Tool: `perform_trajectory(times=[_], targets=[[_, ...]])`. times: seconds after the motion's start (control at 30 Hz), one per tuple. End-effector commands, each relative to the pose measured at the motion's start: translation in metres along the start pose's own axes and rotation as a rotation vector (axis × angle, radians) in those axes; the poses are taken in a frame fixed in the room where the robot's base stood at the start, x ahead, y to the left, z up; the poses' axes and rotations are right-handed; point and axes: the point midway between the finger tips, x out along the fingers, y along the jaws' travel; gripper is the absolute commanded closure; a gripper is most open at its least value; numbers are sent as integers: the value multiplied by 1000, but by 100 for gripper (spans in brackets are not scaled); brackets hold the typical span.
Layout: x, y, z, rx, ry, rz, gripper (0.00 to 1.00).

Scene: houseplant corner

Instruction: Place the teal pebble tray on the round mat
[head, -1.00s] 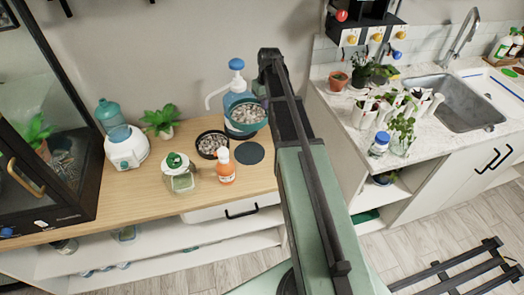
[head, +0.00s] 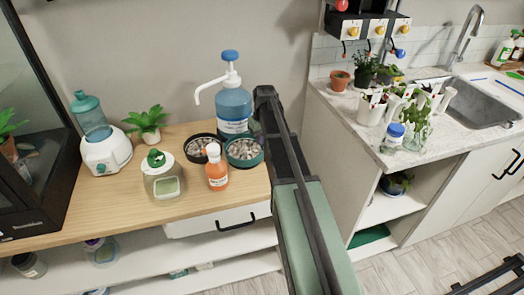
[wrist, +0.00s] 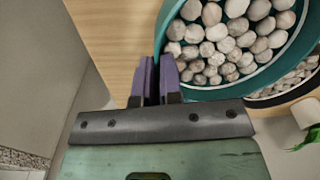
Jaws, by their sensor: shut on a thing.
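The teal pebble tray (head: 243,164), full of pale pebbles, is low over the wooden counter beside the black pebble tray, and looks level. My gripper is shut on its rim; in the wrist view the two purple fingers (wrist: 157,78) pinch the teal wall (wrist: 215,94). In the head view my arm hides most of the gripper. The round mat is not visible now; the tray covers the area where it lay. I cannot tell whether the tray touches the mat or hangs just above it.
The black pebble tray (head: 195,155) is close on the left. An orange bottle (head: 217,172) stands in front, a blue pump bottle (head: 233,106) behind. A green-lidded jar (head: 163,184) and plant (head: 146,121) are farther left. The counter's right end is near.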

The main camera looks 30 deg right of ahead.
Motion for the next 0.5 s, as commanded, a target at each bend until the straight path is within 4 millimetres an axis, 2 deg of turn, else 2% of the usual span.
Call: perform_trajectory(times=[0.03, 0.07, 0.3, 0.47, 0.5], targets=[[22, 1, 0, 0, 0, 0, 100], [26, 1, 0, 0, 0, 0, 100], [21, 1, 0, 0, 0, 0, 100], [27, 1, 0, 0, 0, 0, 100], [25, 1, 0, 0, 0, 0, 87]])
